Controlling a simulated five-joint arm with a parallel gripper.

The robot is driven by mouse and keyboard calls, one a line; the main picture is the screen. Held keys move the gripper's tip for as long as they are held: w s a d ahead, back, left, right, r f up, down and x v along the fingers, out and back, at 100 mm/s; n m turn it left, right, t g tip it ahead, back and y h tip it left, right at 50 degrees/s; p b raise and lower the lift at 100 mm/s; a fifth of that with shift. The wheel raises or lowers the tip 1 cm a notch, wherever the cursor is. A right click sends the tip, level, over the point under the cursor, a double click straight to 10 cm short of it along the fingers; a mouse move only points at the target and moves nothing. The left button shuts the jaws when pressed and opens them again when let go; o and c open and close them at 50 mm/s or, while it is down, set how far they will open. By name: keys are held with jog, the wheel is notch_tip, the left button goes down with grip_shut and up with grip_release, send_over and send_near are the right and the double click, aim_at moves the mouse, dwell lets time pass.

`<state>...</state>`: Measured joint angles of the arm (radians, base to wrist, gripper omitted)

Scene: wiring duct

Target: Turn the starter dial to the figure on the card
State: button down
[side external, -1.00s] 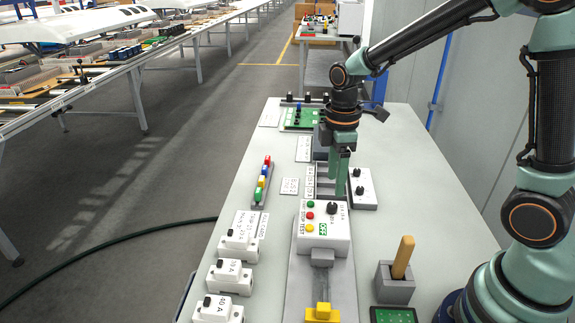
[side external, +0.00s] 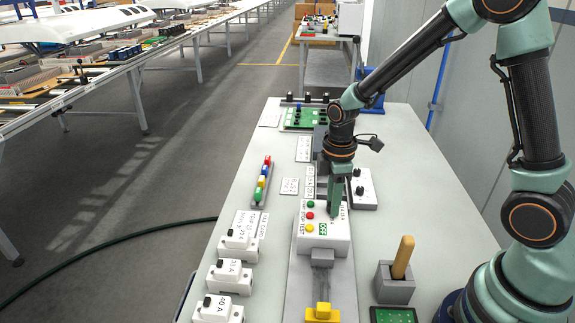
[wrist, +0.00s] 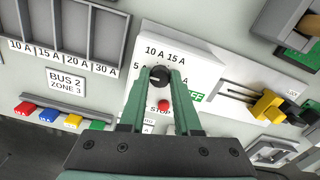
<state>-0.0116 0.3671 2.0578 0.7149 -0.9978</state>
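The starter box (side external: 323,232) is white with a green, a red and a yellow button and a green label. Its black dial (wrist: 159,75) shows in the wrist view, with "10 A" and "15 A" printed beyond it and a partly hidden "5" to the left. My gripper (wrist: 160,76) is over the box, one green finger on each side of the dial. The fingers stand apart; whether they touch the knob I cannot tell. In the side view my gripper (side external: 336,212) hides the dial. A card (wrist: 66,81) reads "BUS 2 ZONE 3"; I see no dial figure on it.
White breaker blocks (side external: 224,273) stand at the left edge. A rail of coloured blocks (side external: 263,181) lies farther back. A two-knob box (side external: 362,188) sits close to the right of my gripper. A grey holder with a wooden handle (side external: 395,285) stands front right.

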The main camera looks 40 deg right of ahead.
jog(key=shift+m, duration=0.4)
jog(key=m, duration=0.4)
jog(key=shift+r+m, duration=0.1)
jog(key=shift+m, duration=0.3)
jog(key=m, duration=0.6)
jog(key=shift+a, duration=0.1)
dwell(0.4)
jog(key=c, duration=0.6)
grip_release()
notch_tip(320, 180, up, 12)
